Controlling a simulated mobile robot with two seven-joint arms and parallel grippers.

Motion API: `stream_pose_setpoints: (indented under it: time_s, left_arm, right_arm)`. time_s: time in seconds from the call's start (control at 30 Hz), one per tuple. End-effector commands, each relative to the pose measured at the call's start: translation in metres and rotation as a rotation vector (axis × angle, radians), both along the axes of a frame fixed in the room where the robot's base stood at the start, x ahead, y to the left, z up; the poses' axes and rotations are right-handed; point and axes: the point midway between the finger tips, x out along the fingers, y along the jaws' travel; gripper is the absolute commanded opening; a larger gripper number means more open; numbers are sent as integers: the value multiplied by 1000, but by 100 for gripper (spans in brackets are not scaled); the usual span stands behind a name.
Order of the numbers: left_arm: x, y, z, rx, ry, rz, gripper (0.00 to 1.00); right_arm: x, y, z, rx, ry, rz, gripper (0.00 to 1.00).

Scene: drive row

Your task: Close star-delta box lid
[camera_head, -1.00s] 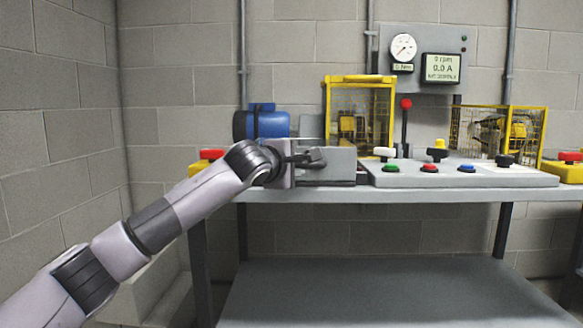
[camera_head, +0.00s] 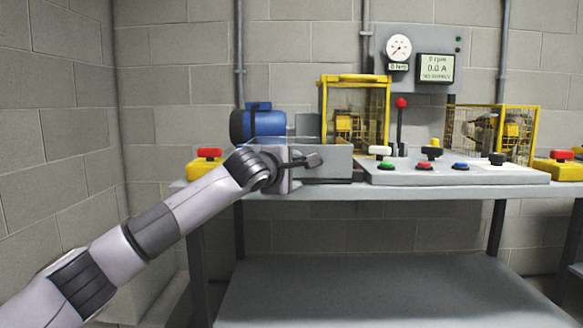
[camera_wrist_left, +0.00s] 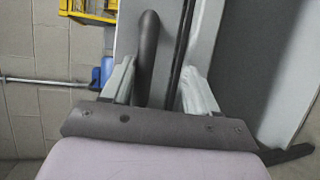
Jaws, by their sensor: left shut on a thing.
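The grey star-delta box (camera_head: 336,163) sits on the bench, just left of the control panel. My left gripper (camera_head: 300,162) is in front of the box's left part and hides some of it. In the left wrist view, a dark rounded bar (camera_wrist_left: 149,62), apparently a handle, lies between the two pale fingers of my left gripper (camera_wrist_left: 158,88), which is shut on it. A broad grey surface (camera_wrist_left: 232,60) lies beside the fingers there. I cannot clearly tell the lid from the box or how far open it stands. My right gripper is not in view.
A blue motor (camera_head: 259,123) and yellow mesh guard (camera_head: 355,79) stand behind the box. The control panel (camera_head: 525,176) with buttons is to the right, with a red-knobbed lever (camera_head: 401,103) behind it. A yellow emergency-stop box (camera_head: 206,168) is at the left end.

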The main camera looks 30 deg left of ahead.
Motion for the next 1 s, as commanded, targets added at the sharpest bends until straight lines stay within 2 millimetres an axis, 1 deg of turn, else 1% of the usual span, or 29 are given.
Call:
stream_pose_setpoints:
  time_s: [0.03, 0.1, 0.27, 0.7, 0.83, 1.0]
  left_arm:
    - [1, 0, -14, 4, 31, 5, 46]
    - [0, 0, -14, 4, 30, 5, 46]
    - [-11, 1, -9, 5, 26, 4, 46]
    - [-61, -2, 10, 3, 5, 1, 46]
    - [-69, -3, 14, 2, 1, 1, 46]
    - [-73, -3, 15, 1, -1, 1, 46]
  right_arm:
    - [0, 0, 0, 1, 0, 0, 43]
    - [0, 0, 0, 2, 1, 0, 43]
    - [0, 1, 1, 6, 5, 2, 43]
    - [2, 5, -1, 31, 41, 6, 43]
    - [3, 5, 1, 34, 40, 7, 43]
    - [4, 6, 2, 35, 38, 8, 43]
